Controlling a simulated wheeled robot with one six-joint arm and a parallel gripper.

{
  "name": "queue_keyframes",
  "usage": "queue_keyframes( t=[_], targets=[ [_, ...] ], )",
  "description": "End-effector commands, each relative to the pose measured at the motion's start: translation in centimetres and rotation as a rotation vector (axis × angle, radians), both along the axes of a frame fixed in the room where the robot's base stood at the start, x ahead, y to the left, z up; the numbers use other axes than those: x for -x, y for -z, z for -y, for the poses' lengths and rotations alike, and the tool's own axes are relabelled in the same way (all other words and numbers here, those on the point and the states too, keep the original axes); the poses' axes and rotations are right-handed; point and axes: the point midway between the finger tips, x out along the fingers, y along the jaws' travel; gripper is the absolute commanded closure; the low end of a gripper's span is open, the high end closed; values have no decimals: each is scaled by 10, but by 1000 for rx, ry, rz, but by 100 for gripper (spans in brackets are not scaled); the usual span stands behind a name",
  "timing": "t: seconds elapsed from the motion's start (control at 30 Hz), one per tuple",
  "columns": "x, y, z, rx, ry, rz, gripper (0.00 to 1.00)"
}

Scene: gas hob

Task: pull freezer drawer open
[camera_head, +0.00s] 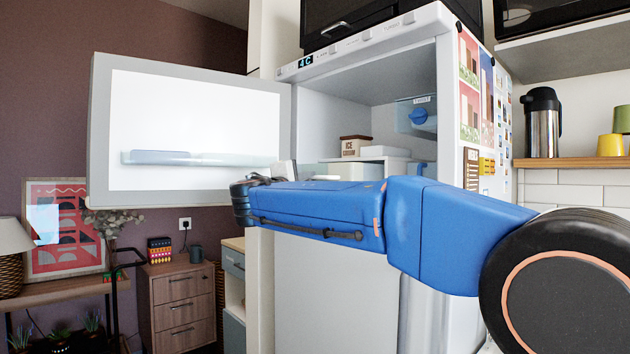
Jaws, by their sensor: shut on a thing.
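The freezer compartment (345,104) is at the top of the white fridge, with its door (190,98) swung wide open to the left. A pale freezer drawer (349,171) shows low in the compartment, partly hidden by my blue arm. My gripper (286,170) is at the drawer's front left, mostly behind my wrist. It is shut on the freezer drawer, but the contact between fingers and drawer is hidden. How far the drawer stands out cannot be told.
An ice cream box (355,146) and a white container (385,152) sit in the compartment above the drawer. A wooden cabinet (181,305) stands lower left.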

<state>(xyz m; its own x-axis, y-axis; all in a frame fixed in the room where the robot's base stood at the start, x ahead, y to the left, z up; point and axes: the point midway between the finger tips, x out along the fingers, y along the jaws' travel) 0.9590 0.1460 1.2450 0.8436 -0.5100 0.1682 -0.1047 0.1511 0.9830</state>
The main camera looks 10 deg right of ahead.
Motion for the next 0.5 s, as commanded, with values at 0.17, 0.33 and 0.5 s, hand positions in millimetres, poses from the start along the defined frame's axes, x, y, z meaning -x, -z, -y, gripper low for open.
queue_keyframes(
  t=[0.17, 0.33, 0.5],
  targets=[
    [6, -5, -7, 0, -2, 8, 100],
    [7, -5, -8, 0, -2, 8, 100],
    [7, -5, -8, 1, -2, 9, 100]
  ],
)
